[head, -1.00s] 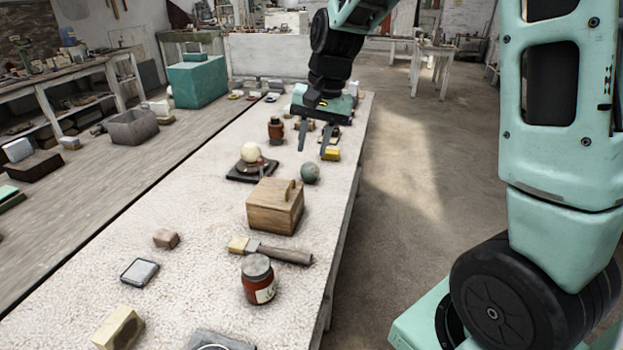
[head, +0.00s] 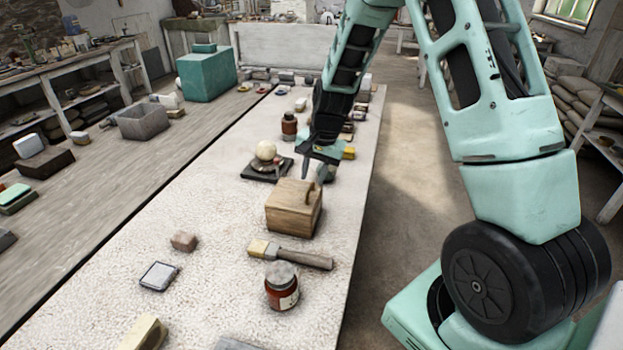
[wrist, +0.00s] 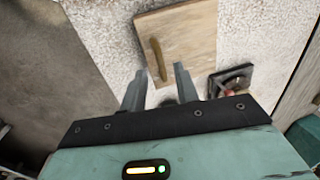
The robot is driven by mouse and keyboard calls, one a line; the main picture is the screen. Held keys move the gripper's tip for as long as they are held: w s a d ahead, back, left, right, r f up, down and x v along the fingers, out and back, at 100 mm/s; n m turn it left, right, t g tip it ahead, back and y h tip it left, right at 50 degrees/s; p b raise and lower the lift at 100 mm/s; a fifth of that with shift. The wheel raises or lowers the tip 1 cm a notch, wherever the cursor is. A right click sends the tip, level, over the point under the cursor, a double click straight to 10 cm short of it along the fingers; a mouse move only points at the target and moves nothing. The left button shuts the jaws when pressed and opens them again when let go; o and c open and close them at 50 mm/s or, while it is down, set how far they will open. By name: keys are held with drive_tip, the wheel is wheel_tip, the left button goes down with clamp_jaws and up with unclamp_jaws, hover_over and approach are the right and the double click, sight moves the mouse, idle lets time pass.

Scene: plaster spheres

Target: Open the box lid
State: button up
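The wooden box (head: 288,216) stands on the table with its lid (head: 290,193) shut. A raised handle (head: 311,191) lies along the right part of the lid. My gripper (head: 314,173) is just beyond the box, by the handle, with its fingers pointing down. In the wrist view, the lid (wrist: 193,38) is ahead of the fingertips and its handle (wrist: 157,58) is nearly in line with the gap. My gripper (wrist: 157,76) is open there, with nothing seen between its fingers. Whether a finger touches the handle cannot be told.
The table's left middle is mostly clear.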

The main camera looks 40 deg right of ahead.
drive_tip(key=shift+w+a+f, duration=0.1)
drive_tip(key=shift+w+f, duration=0.05)
drive_tip(key=shift+f, duration=0.55)
drive_tip(key=shift+w+a+f, duration=0.1)
drive_tip(key=shift+f, duration=0.6)
clamp_jaws()
drive_tip(key=shift+r+p, duration=0.1)
drive_tip(key=shift+p, duration=0.25)
